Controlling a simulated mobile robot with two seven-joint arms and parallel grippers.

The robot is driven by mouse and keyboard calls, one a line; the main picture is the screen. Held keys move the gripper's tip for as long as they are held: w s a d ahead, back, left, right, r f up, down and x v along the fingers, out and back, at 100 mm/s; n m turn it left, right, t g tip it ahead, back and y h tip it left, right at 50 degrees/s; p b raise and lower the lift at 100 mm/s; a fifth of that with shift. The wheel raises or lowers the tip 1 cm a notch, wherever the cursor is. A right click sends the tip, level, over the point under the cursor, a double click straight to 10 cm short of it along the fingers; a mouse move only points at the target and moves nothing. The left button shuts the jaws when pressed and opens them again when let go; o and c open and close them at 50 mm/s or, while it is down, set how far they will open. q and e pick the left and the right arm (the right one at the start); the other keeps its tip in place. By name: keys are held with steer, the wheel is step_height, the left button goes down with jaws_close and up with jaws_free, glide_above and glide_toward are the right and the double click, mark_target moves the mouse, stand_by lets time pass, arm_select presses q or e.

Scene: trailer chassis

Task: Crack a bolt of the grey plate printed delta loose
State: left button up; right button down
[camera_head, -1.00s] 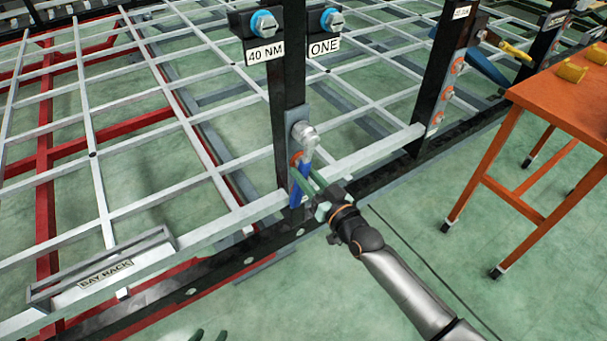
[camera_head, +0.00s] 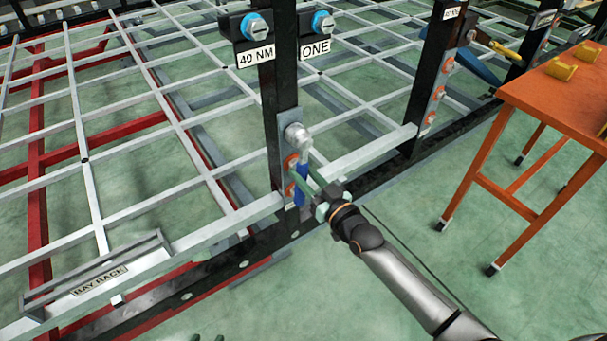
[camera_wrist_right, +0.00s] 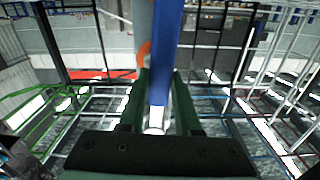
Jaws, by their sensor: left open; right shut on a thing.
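My right gripper (camera_head: 312,186) is shut on the blue handle (camera_head: 301,183) of a wrench, in front of a black post. The wrench's grey head (camera_head: 297,136) is at the top bolt position of a grey plate (camera_head: 287,118) and hides that bolt. Whether it is fully seated I cannot tell. Two orange-ringed bolts (camera_head: 290,189) show lower on the plate, left of the handle. No print is readable on the plate. In the right wrist view, the blue handle (camera_wrist_right: 166,60) runs between the green fingers. My left gripper (camera_head: 207,338) shows only its fingertips at the bottom edge, open.
Signs "40 NM" (camera_head: 255,57) and "ONE" (camera_head: 315,48) hang above, each by a blue-ringed bolt. A second post at right bears another plate (camera_head: 439,92) with orange-ringed bolts. An orange table (camera_head: 545,95) stands at right. A bay rack (camera_head: 100,280) is at lower left.

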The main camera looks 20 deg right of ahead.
steer(key=shift+r, duration=0.15)
steer(key=shift+w+d+n, duration=0.25)
steer(key=shift+d+n, duration=0.4)
steer(key=shift+n, duration=0.35)
steer(key=shift+d, duration=0.1)
steer(key=shift+w+d+r+n, duration=0.15)
steer(key=shift+w+d+n, duration=0.1)
steer(key=shift+d+n, duration=0.5)
steer(key=shift+a+n, duration=0.1)
steer(key=shift+n, duration=0.15)
steer(key=shift+w+d+r+n+p, duration=0.1)
steer(key=shift+w+d+n+p, duration=0.05)
steer(key=shift+d+n+p, duration=0.2)
steer(key=shift+w+d+r+n+p, duration=0.1)
steer(key=shift+d+n, duration=0.15)
steer(key=shift+n, duration=0.2)
steer(key=shift+s+a+m, duration=0.15)
steer(key=shift+a+m, duration=0.05)
steer(key=shift+m, duration=0.1)
